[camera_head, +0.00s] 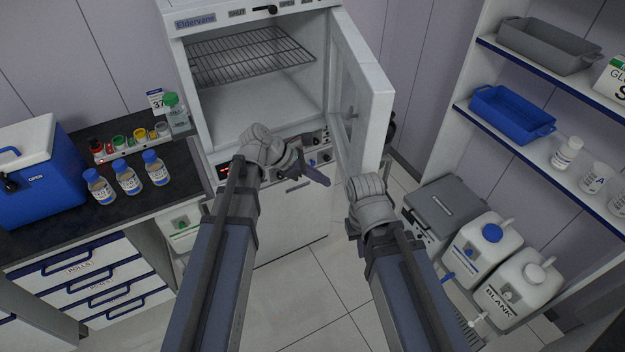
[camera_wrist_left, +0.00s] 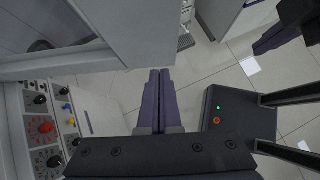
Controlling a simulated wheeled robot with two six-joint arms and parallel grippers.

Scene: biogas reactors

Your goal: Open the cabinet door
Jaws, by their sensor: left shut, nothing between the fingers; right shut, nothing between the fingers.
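The white cabinet (camera_head: 262,110) labelled "Eldervane" stands in the middle of the head view, with a wire shelf (camera_head: 240,58) inside. Its door (camera_head: 364,90) stands swung open on the right, so the interior shows. My left gripper (camera_head: 322,180) is shut and empty in front of the control panel, just left of the door's lower part. In the left wrist view its closed fingers (camera_wrist_left: 159,100) point at the lower edge of the door (camera_wrist_left: 140,30). My right arm's wrist is below the door; its gripper fingers are hidden behind it in the head view.
A dark counter (camera_head: 60,180) at left holds a blue cooler (camera_head: 38,175), several bottles and a rack of coloured caps. At right are shelves with a blue tray (camera_head: 512,112) and, below, white jugs (camera_head: 487,248). Floor (camera_head: 310,290) is clear between my arms.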

